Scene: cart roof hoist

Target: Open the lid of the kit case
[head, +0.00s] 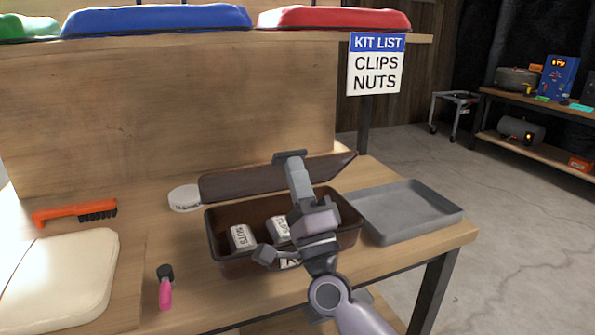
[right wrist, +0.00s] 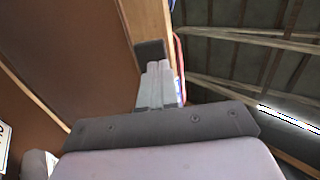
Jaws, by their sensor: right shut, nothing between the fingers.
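The dark brown kit case (head: 232,264) stands on the wooden bench. Its lid (head: 235,182) is raised along the back, so the case is open. Inside are a white box marked NUTS (head: 242,237) and one marked CLIPS (head: 279,229). My right gripper (head: 290,156) is over the case, fingers shut and empty, its tip in front of the lid's upper edge. Whether it touches the lid I cannot tell. The right wrist view shows the shut fingers (right wrist: 152,55) beside a large brown surface. My arm hides part of the case and lid. My left gripper is not in view.
A grey tray (head: 408,212) sits right of the case. A round white labelled item (head: 184,198), an orange brush (head: 75,213), a pink-handled tool (head: 165,290) and a cream pad (head: 55,280) lie left. A KIT LIST sign (head: 376,64) stands behind.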

